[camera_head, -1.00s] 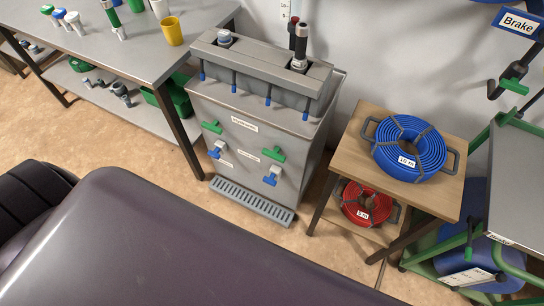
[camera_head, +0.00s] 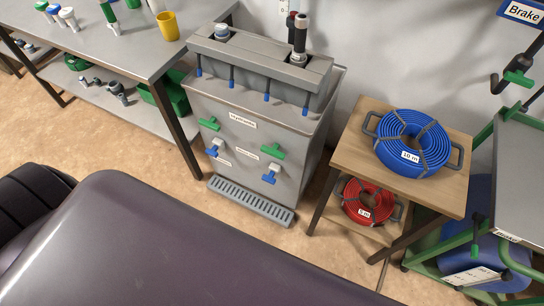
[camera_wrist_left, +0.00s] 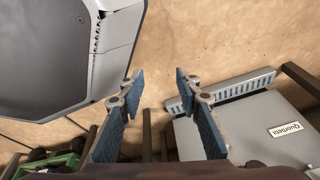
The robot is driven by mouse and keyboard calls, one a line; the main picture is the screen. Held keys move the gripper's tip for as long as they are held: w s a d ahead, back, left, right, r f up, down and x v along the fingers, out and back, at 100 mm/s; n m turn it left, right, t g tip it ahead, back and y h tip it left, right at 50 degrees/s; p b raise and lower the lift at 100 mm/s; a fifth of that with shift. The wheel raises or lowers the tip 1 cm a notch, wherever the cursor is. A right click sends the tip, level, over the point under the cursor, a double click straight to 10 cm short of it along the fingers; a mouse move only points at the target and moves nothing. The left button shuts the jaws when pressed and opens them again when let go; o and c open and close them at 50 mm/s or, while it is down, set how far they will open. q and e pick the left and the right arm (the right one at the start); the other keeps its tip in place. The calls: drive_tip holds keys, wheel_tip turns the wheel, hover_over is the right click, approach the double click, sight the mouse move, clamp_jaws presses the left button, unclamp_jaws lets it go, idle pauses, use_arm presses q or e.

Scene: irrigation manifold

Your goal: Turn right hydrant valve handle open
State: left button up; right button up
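The grey hydrant cabinet (camera_head: 245,178) stands against the wall in the head view. Its front carries two green handles, each above a white and blue outlet. The right green handle (camera_head: 272,151) sits above the right outlet (camera_head: 270,175) and looks slanted in the picture. The left green handle (camera_head: 209,124) is higher and further left in the picture. My left gripper (camera_wrist_left: 158,88) is open and empty in the left wrist view, with bare floor between its fingers. It is apart from the handles, which do not show in that view. My right gripper is not in view.
A slotted grate (camera_head: 250,201) lies at the cabinet's foot. A wooden stand (camera_head: 350,150) with blue and red hose coils is close on the right, beside a green-framed cart (camera_head: 480,150). A metal workbench (camera_head: 110,50) stands left. Floor before the cabinet is partly open.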

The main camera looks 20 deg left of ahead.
use_arm(q)
drive_tip(key=w+m+t+b, duration=0.2)
drive_tip(key=w+t+b, duration=0.15)
drive_tip(key=w, duration=0.75)
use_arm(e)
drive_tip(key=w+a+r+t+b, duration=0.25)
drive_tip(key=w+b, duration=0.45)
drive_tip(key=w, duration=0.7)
use_arm(q)
drive_tip(key=m+t+b, duration=1.2)
approach(273, 151)
drive_tip(key=w, duration=0.2)
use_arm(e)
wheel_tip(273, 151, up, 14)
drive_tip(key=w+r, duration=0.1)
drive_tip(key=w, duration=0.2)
use_arm(q)
drive_tip(key=shift+g, duration=0.25)
drive_tip(key=w, duration=0.8)
drive_tip(key=shift+f+b, duration=0.3)
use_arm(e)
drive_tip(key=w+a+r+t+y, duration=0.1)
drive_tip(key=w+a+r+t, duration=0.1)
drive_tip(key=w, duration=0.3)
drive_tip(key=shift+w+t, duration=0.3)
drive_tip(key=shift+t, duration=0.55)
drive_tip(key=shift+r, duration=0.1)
use_arm(q)
clamp_jaws()
